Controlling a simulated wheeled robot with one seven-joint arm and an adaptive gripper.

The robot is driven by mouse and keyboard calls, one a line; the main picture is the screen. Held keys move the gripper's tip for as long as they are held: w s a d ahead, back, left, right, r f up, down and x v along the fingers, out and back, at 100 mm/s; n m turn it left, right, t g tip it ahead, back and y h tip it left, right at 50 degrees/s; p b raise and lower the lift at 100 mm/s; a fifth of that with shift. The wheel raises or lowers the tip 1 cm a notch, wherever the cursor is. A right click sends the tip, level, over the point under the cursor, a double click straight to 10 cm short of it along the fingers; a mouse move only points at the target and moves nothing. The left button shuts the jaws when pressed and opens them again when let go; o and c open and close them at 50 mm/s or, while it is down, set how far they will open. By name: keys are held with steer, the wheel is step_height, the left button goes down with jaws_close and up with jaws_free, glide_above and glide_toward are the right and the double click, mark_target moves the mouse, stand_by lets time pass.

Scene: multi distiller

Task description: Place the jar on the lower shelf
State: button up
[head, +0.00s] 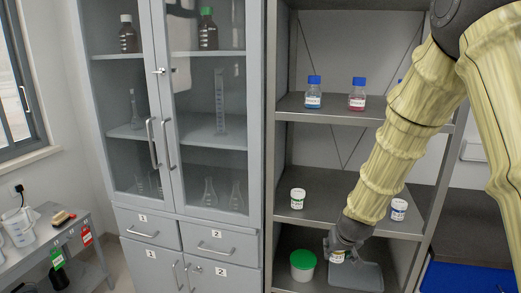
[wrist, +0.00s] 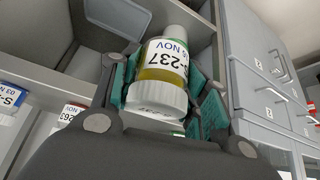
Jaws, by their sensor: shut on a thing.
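My gripper (head: 338,246) is shut on a jar (wrist: 163,70), with teal finger pads on both sides of it in the wrist view. The jar has a white lid, a white label reading 237 and yellowish contents. In the head view only a small part of the jar (head: 337,257) shows below the gripper. The gripper is in the opening between the middle shelf (head: 330,213) and the lower shelf (head: 285,277). I cannot tell whether the jar touches the lower shelf.
A green-lidded white tub (head: 303,266) stands left of the gripper on the lower shelf, and a grey tray (head: 369,277) lies to the right. Two white-lidded jars, left (head: 297,198) and right (head: 398,210), stand on the middle shelf. A grey cabinet (head: 197,235) adjoins on the left.

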steer(key=s+a+f, duration=0.3)
steer(key=s+f, duration=0.4)
steer(key=f, duration=0.1)
steer(key=s+a+f, duration=0.4)
steer(key=s+f, duration=0.3)
steer(key=f, duration=0.1)
steer(key=shift+s+f+n+y, duration=0.15)
steer(key=shift+s+n+y, duration=0.15)
